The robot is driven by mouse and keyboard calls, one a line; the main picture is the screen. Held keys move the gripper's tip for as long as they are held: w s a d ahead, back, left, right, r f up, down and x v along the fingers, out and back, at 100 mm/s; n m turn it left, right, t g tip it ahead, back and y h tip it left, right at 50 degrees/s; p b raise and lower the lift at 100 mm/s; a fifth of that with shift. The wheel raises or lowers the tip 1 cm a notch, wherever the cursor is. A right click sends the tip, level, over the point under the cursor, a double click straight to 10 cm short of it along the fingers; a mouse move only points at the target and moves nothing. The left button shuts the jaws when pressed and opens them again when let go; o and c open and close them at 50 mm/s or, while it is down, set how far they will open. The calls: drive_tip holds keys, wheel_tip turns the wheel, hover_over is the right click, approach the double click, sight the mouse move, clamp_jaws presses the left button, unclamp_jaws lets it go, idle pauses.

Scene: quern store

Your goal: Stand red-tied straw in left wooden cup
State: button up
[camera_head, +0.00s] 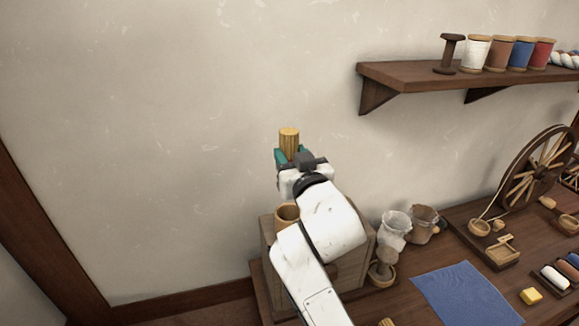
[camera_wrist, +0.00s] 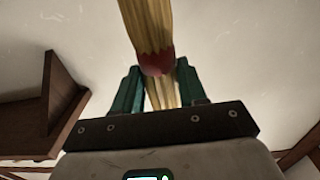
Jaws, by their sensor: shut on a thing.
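The bundle of yellow straw (camera_head: 289,140) stands upright in my gripper (camera_head: 291,156), its top end showing above the green fingers. In the wrist view the straw (camera_wrist: 148,22) with its red tie (camera_wrist: 154,63) lies between the two green fingers of my gripper (camera_wrist: 157,80). My gripper is shut on the straw, in front of the bare wall. A wooden cup (camera_head: 287,213) stands on a wooden box, below my gripper in the picture, its mouth showing. My arm hides part of the box top, and no second cup shows there.
The wooden box (camera_head: 266,245) stands at the left end of the dark table (camera_head: 381,302). A wall shelf (camera_head: 420,78) with spools juts out at upper right.

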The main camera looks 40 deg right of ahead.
drive_tip(key=shift+w+f+b, duration=0.15)
drive_tip(key=shift+f+b, duration=0.75)
drive_tip(key=shift+f, duration=0.1)
wheel_tip(320, 180, down, 10)
drive_tip(key=b, duration=0.7)
drive_tip(key=shift+r+b, duration=0.25)
drive_tip(key=shift+b, duration=0.15)
drive_tip(key=o, duration=1.1)
drive_tip(key=v, duration=1.1)
